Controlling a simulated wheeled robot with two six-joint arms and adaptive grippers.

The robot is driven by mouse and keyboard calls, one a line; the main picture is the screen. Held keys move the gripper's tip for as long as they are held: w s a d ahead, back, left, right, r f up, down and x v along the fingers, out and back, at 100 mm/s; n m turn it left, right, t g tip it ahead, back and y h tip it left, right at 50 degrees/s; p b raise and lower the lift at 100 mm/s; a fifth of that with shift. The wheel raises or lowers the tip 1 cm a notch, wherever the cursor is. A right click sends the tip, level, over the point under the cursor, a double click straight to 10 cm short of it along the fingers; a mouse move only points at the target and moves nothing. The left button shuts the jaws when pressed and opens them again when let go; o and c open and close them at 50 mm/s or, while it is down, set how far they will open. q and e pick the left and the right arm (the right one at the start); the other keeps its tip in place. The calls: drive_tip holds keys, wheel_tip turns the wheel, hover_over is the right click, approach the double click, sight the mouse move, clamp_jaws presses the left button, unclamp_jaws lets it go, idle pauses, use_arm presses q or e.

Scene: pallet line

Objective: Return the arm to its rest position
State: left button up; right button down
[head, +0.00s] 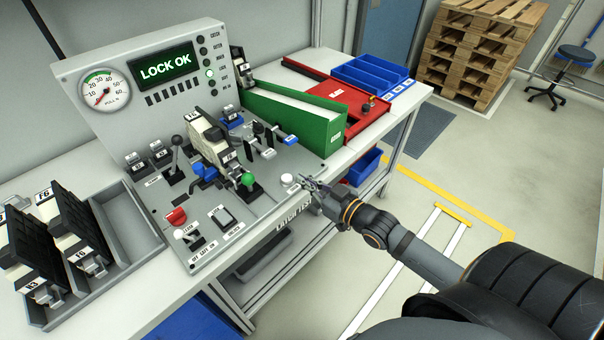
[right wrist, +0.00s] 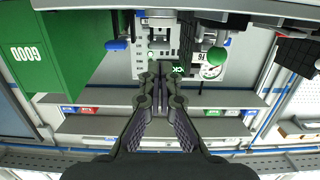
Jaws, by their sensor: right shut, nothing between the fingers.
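My right arm reaches in from the lower right in the head view. Its gripper (head: 312,186) is shut and empty at the front right edge of the grey test panel (head: 150,235), close to a white round button (head: 287,179). In the right wrist view the two dark fingers (right wrist: 160,72) come together with nothing held between them. I cannot tell from these views whether the fingertips touch the panel. My left gripper is not in view.
The panel's display (head: 166,67) reads LOCK OK. A green-knobbed lever (head: 248,179), a green box (head: 291,121), a red tray (head: 335,97) and blue bins (head: 372,76) stand on the bench. Black modules sit in a grey rack (head: 130,228) at left. Floor at right is open; pallets (head: 478,50) stand behind.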

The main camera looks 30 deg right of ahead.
drive_tip(key=f+g, duration=0.1)
drive_tip(key=s+f+h, duration=0.1)
drive_tip(key=f, duration=0.1)
drive_tip(key=s+f+g+h, duration=0.1)
drive_tip(key=f, duration=0.1)
drive_tip(key=shift+a+m+g, duration=0.1)
drive_tip(key=shift+m+g, duration=0.2)
drive_tip(key=shift+m, duration=0.1)
drive_tip(key=s+d+f+m+g+h, duration=0.1)
drive_tip(key=s+f+g+h, duration=0.1)
drive_tip(key=s+f+g, duration=0.4)
drive_tip(key=s+d+f+m+g+h, duration=0.15)
drive_tip(key=s+g, duration=0.25)
drive_tip(key=s, duration=0.5)
drive_tip(key=s+d+f+p, duration=0.1)
drive_tip(key=s+f, duration=0.1)
drive_tip(key=f, duration=1.2)
drive_tip(key=s+d+f, duration=0.1)
drive_tip(key=d+f, duration=0.1)
drive_tip(key=f, duration=1.1)
drive_tip(key=s+f+g, duration=0.1)
drive_tip(key=s+f, duration=0.5)
drive_tip(key=s, duration=0.2)
drive_tip(key=s+f+p, duration=0.1)
drive_tip(key=s+f, duration=0.6)
drive_tip(key=s, duration=0.2)
drive_tip(key=shift+s+d+g+h, duration=0.2)
drive_tip(key=shift+s+g+h, duration=0.1)
drive_tip(key=shift+g+h, duration=0.1)
